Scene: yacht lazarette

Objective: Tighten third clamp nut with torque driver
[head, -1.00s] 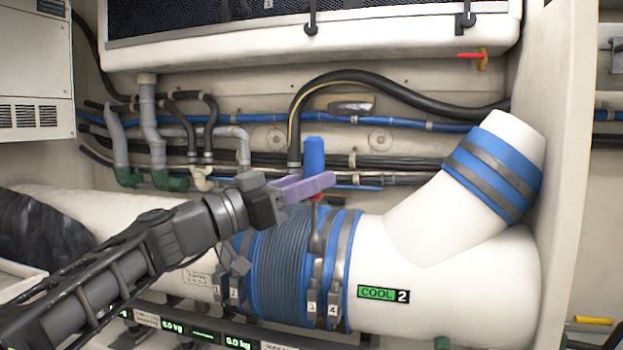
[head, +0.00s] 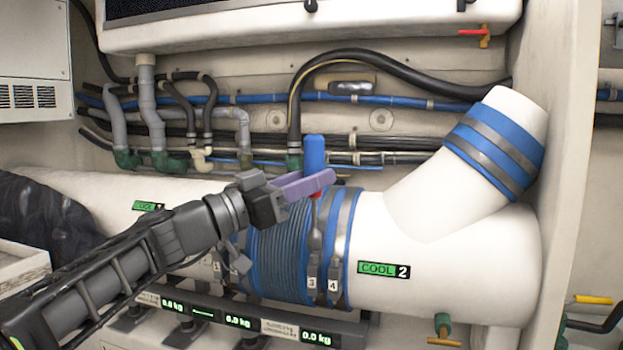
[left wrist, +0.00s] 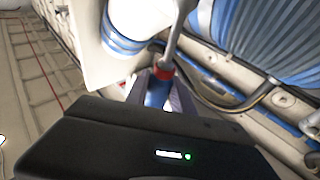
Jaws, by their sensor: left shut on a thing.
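My left gripper (head: 301,187) is shut on the torque driver (head: 314,152), which has a blue handle and a red collar. The driver stands upright, its grey shaft pointing down to the clamp marked 3 (head: 313,276). Its tip is at or just above that clamp's nut; I cannot tell whether it is seated. The clamp marked 4 (head: 333,280) is just right of it. Both bands wrap the blue ribbed hose (head: 279,250) on the white pipe labelled COOL 2 (head: 450,285). In the left wrist view, the driver's shaft (left wrist: 177,40) extends upward from the gripper. My right gripper is not in view.
Clamps marked 1 and 2 (head: 233,268) lie left of the hose, partly behind my left arm. Black and blue lines (head: 400,102) run along the back wall. A branch pipe (head: 495,155) rises at right. Scales with green readouts (head: 238,321) stand below the pipe.

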